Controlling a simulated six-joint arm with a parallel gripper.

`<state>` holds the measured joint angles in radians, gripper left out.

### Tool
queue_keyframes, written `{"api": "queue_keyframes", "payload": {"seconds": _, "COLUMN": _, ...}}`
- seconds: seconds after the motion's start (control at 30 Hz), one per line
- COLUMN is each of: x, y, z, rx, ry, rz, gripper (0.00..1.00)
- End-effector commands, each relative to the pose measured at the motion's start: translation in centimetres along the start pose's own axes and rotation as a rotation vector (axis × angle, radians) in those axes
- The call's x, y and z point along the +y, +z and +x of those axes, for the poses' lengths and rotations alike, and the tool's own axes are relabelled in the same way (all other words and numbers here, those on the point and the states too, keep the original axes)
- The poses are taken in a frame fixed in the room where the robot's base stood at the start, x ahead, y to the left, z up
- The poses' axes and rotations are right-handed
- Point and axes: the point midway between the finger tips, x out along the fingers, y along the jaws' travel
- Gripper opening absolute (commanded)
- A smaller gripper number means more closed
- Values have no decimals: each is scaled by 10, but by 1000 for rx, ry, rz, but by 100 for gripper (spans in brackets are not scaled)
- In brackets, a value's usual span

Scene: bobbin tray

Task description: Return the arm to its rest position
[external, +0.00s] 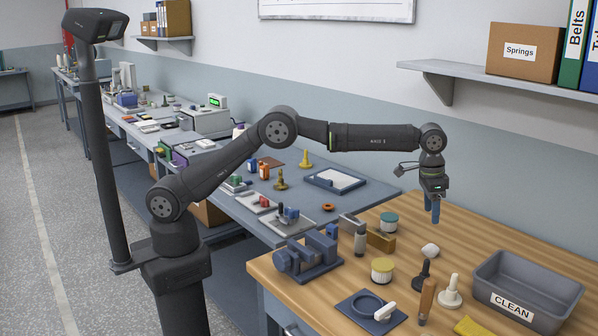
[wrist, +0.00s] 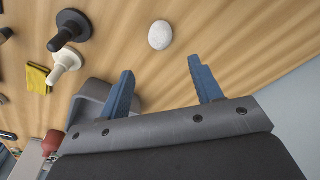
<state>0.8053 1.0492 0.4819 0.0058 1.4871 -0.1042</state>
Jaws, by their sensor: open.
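My gripper (external: 434,208) hangs from the outstretched arm, pointing down above the back of the wooden bench. In the wrist view, my gripper (wrist: 165,85) shows two blue fingers spread apart with nothing between them. My arm reaches from its base at the lower left across to the right, bent at the elbow. A round white object (external: 430,250) lies on the bench below the gripper. It also shows in the wrist view (wrist: 161,35), beyond the fingertips and apart from them.
On the bench stand a grey bin (external: 528,284) marked CLEAN, a blue vise (external: 308,258), a blue tray (external: 370,307), a black bobbin-like piece (external: 424,274), a cream one (external: 450,293) and several jars. A wall shelf (external: 445,72) is at upper right. Air around the gripper is clear.

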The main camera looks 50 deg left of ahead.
Motion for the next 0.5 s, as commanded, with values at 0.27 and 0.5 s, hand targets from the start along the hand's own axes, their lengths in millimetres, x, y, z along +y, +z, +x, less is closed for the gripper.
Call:
{"api": "queue_keyframes", "payload": {"seconds": 0.27, "x": 0, "y": 0, "z": 20, "rx": -3, "ry": 0, "rz": 0, "gripper": 59}}
{"api": "queue_keyframes", "payload": {"seconds": 0.5, "x": 0, "y": 0, "z": 67, "rx": -3, "ry": 0, "rz": 0, "gripper": 59}}
